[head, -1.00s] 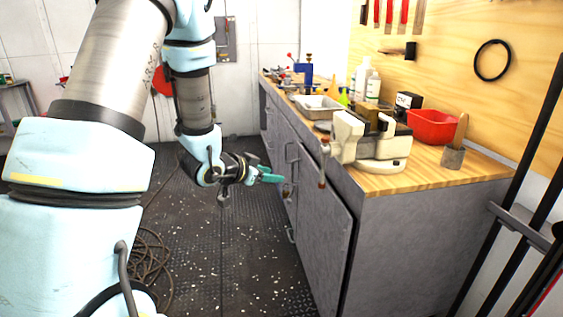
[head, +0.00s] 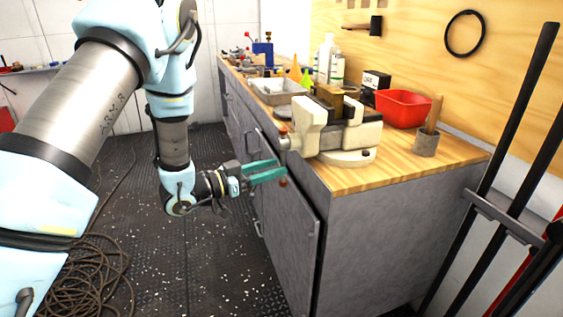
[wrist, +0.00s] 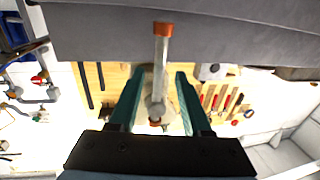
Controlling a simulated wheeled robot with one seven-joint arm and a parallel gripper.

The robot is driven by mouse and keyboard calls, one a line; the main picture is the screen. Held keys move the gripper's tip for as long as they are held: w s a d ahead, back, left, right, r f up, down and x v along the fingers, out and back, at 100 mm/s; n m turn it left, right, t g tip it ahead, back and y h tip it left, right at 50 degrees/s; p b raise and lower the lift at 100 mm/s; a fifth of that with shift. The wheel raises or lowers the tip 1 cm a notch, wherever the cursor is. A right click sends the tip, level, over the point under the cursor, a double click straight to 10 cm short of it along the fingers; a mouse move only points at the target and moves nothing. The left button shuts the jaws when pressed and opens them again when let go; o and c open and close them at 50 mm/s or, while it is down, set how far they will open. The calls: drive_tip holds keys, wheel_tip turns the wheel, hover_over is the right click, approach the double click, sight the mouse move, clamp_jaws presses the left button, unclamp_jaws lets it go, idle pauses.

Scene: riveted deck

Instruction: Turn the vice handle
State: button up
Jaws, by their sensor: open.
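The cream vice (head: 305,130) stands on the near end of the wooden bench top. Its handle is a grey bar with orange-brown end knobs, hanging about upright at the vice's front, off the bench edge; its lower knob (head: 283,182) shows below my fingers. My gripper (head: 281,168) is open, its teal fingers level with the handle's lower part and hiding some of it. In the wrist view the handle bar (wrist: 161,75) runs lengthwise in the gap between the two fingertips (wrist: 158,76), with a finger on each side. I see no contact there.
The grey cabinet (head: 375,240) lies just beyond the fingers. On the bench are a red bin (head: 402,108), a cup with a brush (head: 426,143), a metal tray (head: 277,92) and bottles (head: 336,68). Coiled cable (head: 90,285) lies on the deck at left.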

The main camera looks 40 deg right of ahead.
sight(283, 165)
drive_tip(key=shift+s+d, duration=0.2)
drive_tip(key=shift+d, duration=0.65)
drive_tip(key=shift+s+d, duration=0.15)
drive_tip(key=shift+d, duration=0.7)
clamp_jaws()
